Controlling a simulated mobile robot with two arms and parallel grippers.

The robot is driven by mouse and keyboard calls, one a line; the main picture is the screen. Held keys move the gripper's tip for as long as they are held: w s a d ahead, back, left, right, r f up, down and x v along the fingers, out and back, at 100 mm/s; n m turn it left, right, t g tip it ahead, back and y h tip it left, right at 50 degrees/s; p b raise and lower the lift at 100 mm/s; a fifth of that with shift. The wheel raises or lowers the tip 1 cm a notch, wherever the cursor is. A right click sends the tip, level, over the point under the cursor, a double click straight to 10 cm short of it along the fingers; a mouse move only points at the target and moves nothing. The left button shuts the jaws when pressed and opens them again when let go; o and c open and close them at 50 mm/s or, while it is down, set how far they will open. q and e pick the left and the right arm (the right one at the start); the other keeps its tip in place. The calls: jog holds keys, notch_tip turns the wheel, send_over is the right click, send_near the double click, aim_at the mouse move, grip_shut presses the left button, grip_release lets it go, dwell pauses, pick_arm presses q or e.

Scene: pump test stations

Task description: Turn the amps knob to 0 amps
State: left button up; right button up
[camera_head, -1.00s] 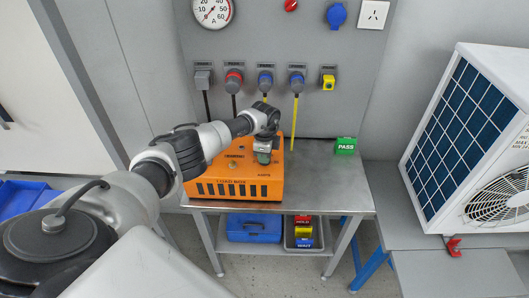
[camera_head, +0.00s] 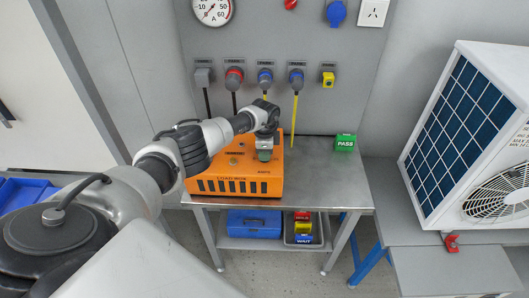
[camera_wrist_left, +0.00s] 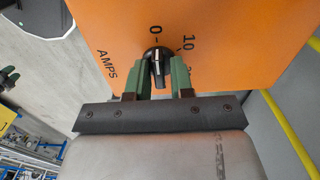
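The orange load box (camera_head: 215,170) stands on the metal table, and its orange panel (camera_wrist_left: 240,40) fills much of the left wrist view. The black amps knob (camera_wrist_left: 157,54) has a white line, which points up at the "0" mark, with "10" to its right and "AMPS" to its left. My left gripper (camera_wrist_left: 162,72) has its green fingers on either side of the knob's grip bar, with a small gap visible on the right. In the head view my left gripper (camera_head: 264,154) is over the box's right part and hides the knob. My right gripper is out of view.
A green PASS block (camera_head: 345,143) stands on the metal table (camera_head: 325,185), whose right part is otherwise clear. A panel with sockets, cables and a gauge (camera_head: 212,10) rises behind. A solar unit (camera_head: 455,140) stands at the right. A blue case (camera_head: 254,222) is on the shelf below.

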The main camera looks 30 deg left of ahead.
pick_arm(q)
jog(key=shift+o, duration=1.1)
notch_tip(320, 180, up, 11)
jog(key=b, duration=0.1)
jog(key=shift+f, duration=0.15)
